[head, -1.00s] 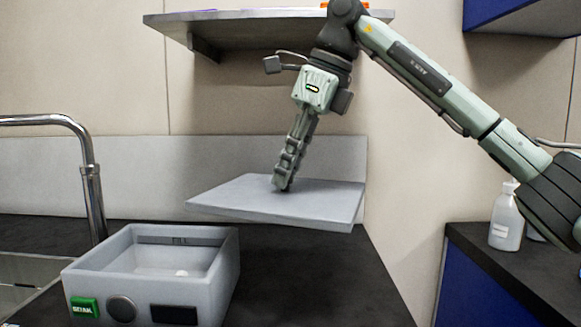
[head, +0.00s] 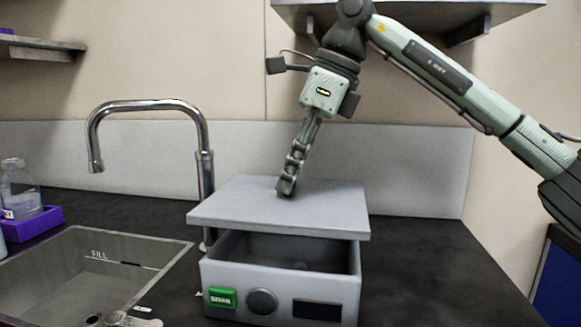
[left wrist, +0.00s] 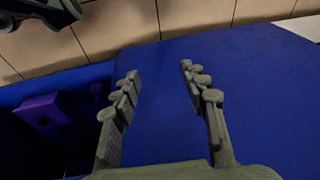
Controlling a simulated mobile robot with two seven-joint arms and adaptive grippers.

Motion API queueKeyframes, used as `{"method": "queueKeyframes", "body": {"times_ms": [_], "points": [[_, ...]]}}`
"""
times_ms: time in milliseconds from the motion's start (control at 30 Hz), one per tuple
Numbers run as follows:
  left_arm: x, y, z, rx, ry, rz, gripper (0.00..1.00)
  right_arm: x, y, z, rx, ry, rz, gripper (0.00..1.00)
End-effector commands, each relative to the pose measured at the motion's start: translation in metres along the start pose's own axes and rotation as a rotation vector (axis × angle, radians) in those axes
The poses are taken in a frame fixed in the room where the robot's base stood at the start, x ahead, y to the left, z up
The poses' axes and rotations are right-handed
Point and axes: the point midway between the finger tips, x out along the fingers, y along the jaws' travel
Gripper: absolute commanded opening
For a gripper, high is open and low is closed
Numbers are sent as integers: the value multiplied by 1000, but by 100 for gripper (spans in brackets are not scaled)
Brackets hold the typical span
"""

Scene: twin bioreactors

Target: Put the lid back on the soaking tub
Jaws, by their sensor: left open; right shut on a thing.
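The soaking tub (head: 230,272) is a grey open box on the dark counter, with a green label, a round knob and a black panel on its front. Its flat grey lid (head: 330,207) is in the grip of my right gripper (head: 286,187), above the tub and covering its back part from this view. A dark gap shows between the lid's front edge and the tub's rim. Whether the lid touches the tub at the back is hidden. My left gripper (left wrist: 158,85) is open and empty in the left wrist view, in front of a blue surface.
A sink (head: 90,265) with a curved chrome tap (head: 150,106) lies left of the tub. A bottle (head: 20,190) stands in a purple holder (head: 38,222) at far left. A grey shelf (head: 420,18) hangs above. The counter right of the tub is clear.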

Motion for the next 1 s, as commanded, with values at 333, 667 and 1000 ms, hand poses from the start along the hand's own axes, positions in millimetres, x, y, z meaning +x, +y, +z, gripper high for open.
{"method": "queueKeyframes", "body": {"times_ms": [333, 667, 1000], "points": [[-29, -6, -16, 2, 28, -19, 44, 14, 0, -5, 0, -1, 0, 0], [-60, -12, -20, 3, 38, -39, 44, 26, 0, -11, -1, -1, 0, 0], [-89, -16, -20, 3, 46, -56, 44, 43, 0, -18, 1, -1, 0, 0]]}}
